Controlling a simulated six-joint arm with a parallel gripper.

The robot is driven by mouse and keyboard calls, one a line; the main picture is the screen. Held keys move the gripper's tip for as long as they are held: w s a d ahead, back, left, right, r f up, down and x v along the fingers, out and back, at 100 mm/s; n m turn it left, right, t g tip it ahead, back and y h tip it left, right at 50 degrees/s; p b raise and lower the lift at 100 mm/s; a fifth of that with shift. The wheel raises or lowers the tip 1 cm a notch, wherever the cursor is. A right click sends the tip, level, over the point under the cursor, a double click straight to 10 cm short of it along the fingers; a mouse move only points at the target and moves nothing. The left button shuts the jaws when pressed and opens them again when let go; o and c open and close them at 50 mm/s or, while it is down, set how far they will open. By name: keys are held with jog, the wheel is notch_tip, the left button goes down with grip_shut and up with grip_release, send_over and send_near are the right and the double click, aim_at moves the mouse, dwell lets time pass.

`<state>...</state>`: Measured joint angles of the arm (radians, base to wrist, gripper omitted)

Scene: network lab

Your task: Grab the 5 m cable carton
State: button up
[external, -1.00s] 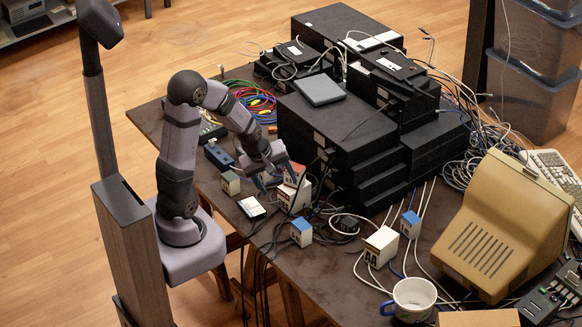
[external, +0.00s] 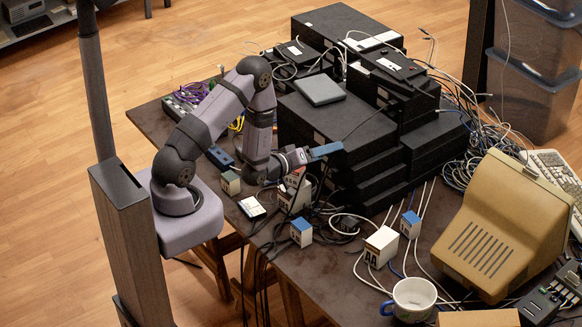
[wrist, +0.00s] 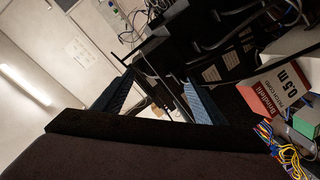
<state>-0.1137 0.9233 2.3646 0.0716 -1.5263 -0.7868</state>
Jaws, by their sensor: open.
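No carton's 5 m label can be read. In the external view a red-topped carton (external: 294,192) stands below my gripper, partly hidden by my arm.
The stack of black equipment boxes (external: 340,130) stands close to my gripper. Loose cables lie between the cartons. A white mug (external: 412,298) and a beige monitor (external: 500,230) occupy the front right. A dark table strip (external: 335,285) left of the mug is mostly clear.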

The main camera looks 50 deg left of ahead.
aim_at(296, 231)
jog(key=s+d+f+m+b, duration=0.1)
jog(key=s+f+m, duration=0.2)
jog(key=s+f, duration=0.2)
jog(key=s+d+f+m+g+b, duration=0.1)
jog(key=s+d+f+m, duration=0.1)
jog(key=s+f, duration=0.3)
jog(key=s+d+f+m+g+b, duration=0.1)
jog(key=s+f+m, duration=0.3)
jog(key=f, duration=0.5)
jog(key=shift+s+d+m+h+b, duration=0.2)
jog(key=shift+s+b, duration=0.1)
jog(key=shift+s, duration=0.25)
jog(key=shift+s+d+m+h+b, duration=0.2)
jog(key=shift+s+b, duration=0.1)
jog(key=shift+s, duration=0.2)
jog(key=shift+b+x, duration=0.65)
jog(key=shift+x, duration=1.85)
jog(key=shift+c, duration=0.6)
jog(key=c, duration=1.1)
